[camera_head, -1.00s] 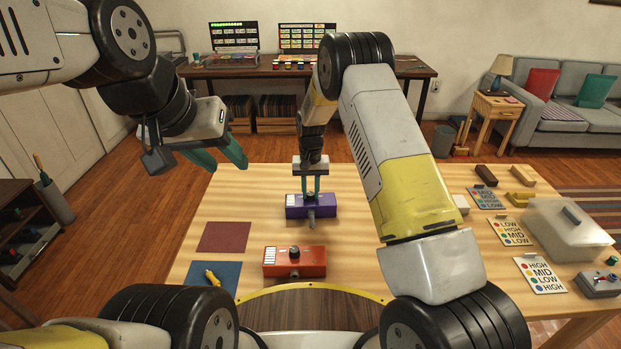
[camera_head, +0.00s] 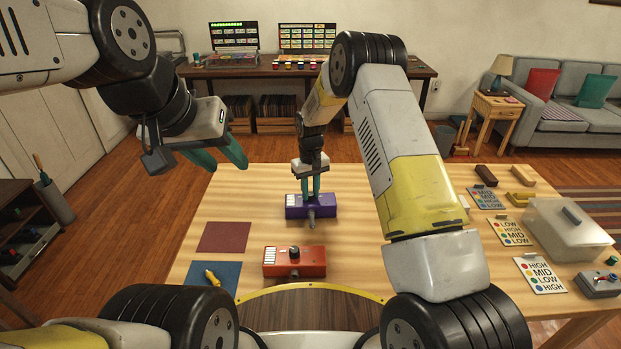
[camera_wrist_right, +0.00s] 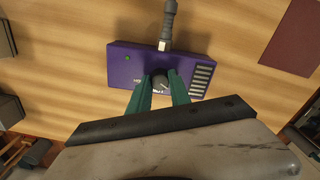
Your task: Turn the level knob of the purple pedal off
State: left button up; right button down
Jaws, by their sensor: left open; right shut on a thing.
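The purple pedal (camera_head: 323,210) lies on the wooden table, with a grey plug at its near side. In the right wrist view the purple pedal (camera_wrist_right: 122,64) shows a small green light, a label and a row of pale stripes. Its dark level knob (camera_wrist_right: 160,79) sits between the green fingers of my right gripper (camera_wrist_right: 161,82). My right gripper (camera_head: 310,194) points down over the pedal and is shut on the knob. The knob is hidden by the fingers in the head view. My left gripper (camera_head: 222,158) is open and empty, above the table's far left corner.
A red pedal (camera_head: 310,262) stands nearer on the table. A maroon mat (camera_head: 223,237) and a blue mat (camera_head: 222,277) with a yellow tool (camera_head: 212,277) lie to the left. Label cards (camera_head: 541,274), a clear lidded box (camera_head: 565,230) and a grey device (camera_head: 598,284) are at right.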

jog(key=c, duration=1.2)
grip_release()
jog(key=shift+r, duration=0.15)
notch_tip(320, 180, up, 8)
jog(key=shift+f, duration=0.25)
jog(key=shift+r, duration=0.1)
notch_tip(320, 180, up, 11)
jog(key=m+t, duration=0.1)
send_over(311, 193)
jog(key=s+d, duration=0.4)
jog(key=s+d+r+m+t+y, duration=0.15)
jog(key=s+d+r, duration=0.35)
jog(key=s+r, duration=0.6)
jog(key=s+d+r+t, duration=0.1)
jog(key=s, duration=0.5)
jog(key=s+d+r+m+t, duration=0.1)
jog(key=s+d, duration=0.1)
jog(key=s, duration=0.5)
jog(key=s+d+r+m+t, duration=0.1)
jog(key=s+d+r, duration=0.1)
jog(key=s, duration=0.4)
jog(key=shift+s+r+t+y, duration=0.1)
jog(key=shift+s+t+y, duration=0.1)
jog(key=shift+t+y, duration=0.15)
